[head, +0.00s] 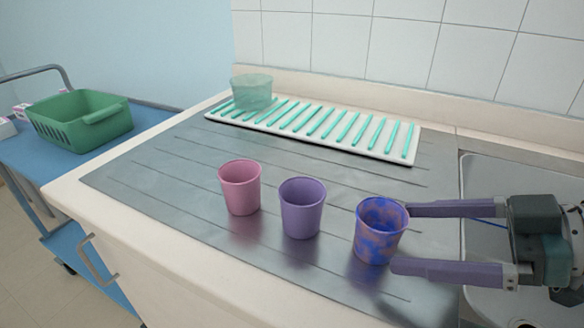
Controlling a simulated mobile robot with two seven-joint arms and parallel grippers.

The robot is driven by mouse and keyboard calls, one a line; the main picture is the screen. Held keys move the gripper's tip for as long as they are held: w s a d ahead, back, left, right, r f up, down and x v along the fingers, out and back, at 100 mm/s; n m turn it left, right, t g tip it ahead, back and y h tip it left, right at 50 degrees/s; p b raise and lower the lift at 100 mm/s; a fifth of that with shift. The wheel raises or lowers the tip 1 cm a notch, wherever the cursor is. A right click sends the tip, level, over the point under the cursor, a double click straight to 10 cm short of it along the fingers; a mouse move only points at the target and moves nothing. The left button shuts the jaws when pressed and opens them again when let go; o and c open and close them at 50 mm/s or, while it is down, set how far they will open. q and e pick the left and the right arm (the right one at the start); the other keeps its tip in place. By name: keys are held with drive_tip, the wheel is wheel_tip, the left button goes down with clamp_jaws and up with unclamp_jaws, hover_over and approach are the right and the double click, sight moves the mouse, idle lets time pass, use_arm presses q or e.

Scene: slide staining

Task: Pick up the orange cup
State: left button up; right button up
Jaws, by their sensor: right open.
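No plain orange cup shows. A blue cup with orange-brown patches (381,232) stands upright on the metal drainboard, rightmost of three cups in a row. My right gripper (401,238) comes in from the right, open. Its two purple fingers point left, with their tips at the right side of the patched cup, one towards the back and one towards the front. I cannot tell whether they touch it. A purple cup (302,210) stands to its left, and a pink cup (240,188) stands further left. My left gripper is not in view.
A white rack with teal bars (340,137) lies along the back of the drainboard (150,180). A translucent green cup (252,92) stands at its left end. A sink basin (485,185) is at right. A green basket (80,120) sits on a blue cart at left.

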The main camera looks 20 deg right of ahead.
sight(378, 234)
drive_tip(key=b+x, duration=0.1)
drive_tip(key=x, duration=0.4)
drive_tip(key=shift+w+a+f, duration=0.1)
drive_tip(key=shift+w+a, duration=0.1)
drive_tip(key=c, duration=1.4)
